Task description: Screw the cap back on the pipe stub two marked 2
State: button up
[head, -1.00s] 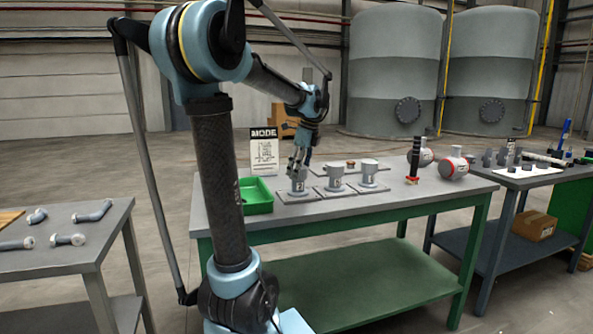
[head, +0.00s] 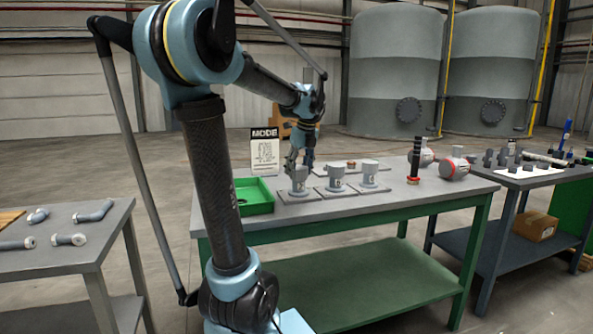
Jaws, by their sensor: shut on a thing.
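Three grey pipe stubs stand upright on flat plates on the green-framed table: a left stub (head: 299,182), a middle stub (head: 337,178) and a right stub (head: 369,172). Each has a small dark mark on its front, too small to read, so I cannot tell which is 2. My gripper (head: 300,164) points down over the left stub, at or just behind its top. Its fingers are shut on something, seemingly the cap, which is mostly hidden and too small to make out. Whether it touches the stub I cannot tell.
A small brownish piece (head: 351,164) lies behind the middle stub. A green tray (head: 254,196) and a MODE sign (head: 265,150) stand to the left. A black-handled tool (head: 415,160) and red-marked grey cylinders (head: 455,166) stand to the right. The table's front right is clear.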

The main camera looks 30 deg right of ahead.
jog(key=shift+w+d+r, duration=0.1)
jog(key=shift+d, duration=0.1)
jog(key=m+h, duration=0.1)
jog(key=m, duration=0.4)
dwell(0.4)
jog(key=o, duration=0.9)
jog(key=shift+o, duration=0.7)
jog(key=v, duration=1.1)
jog(key=shift+a+r, duration=0.25)
jog(key=shift+r, duration=0.1)
